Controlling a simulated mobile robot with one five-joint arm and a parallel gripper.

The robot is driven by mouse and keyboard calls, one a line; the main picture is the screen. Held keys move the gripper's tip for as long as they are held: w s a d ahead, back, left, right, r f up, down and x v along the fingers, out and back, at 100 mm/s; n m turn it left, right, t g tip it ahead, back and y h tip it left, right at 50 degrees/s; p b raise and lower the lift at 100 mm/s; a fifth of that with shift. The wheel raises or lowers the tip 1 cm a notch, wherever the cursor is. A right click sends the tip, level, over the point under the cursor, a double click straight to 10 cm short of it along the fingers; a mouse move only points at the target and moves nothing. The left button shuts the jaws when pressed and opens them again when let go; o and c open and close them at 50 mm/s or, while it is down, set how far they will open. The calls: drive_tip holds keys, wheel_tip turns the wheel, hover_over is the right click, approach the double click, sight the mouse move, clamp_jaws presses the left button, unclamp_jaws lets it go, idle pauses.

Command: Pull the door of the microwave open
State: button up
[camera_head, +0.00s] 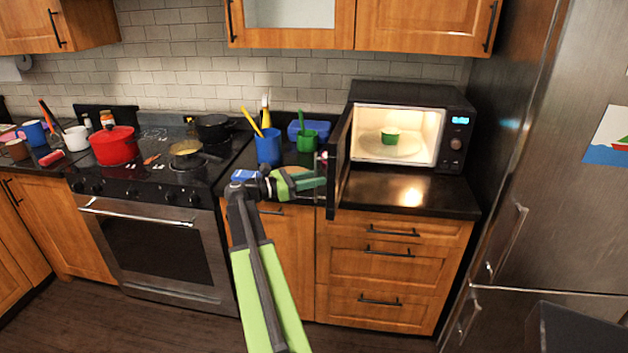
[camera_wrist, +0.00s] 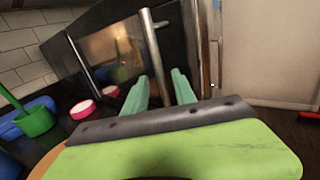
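The microwave (camera_head: 455,105) sits on the right counter, lit inside. Its black door (camera_head: 341,165) is swung wide open on the left side and points out toward me. A green cup (camera_head: 390,136) stands on the plate in the microwave. My gripper (camera_head: 318,181) is at the outer left face of the door, by its handle. In the wrist view, the metal handle (camera_wrist: 152,50) runs down between my two teal fingers (camera_wrist: 158,84). The fingers are apart, with gaps showing beside the bar. The door's dark face (camera_wrist: 100,25) fills the area behind them.
A blue cup (camera_head: 268,147) and a green cup with a utensil (camera_head: 307,140) stand left of the door. A stove (camera_head: 150,165) with a red pot (camera_head: 113,146) is further left. A fridge (camera_head: 545,150) stands close on the right. The counter before the microwave is clear.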

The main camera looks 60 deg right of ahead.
drive_tip(key=v, duration=1.7)
drive_tip(key=shift+a, duration=0.25)
drive_tip(key=shift+w, duration=0.15)
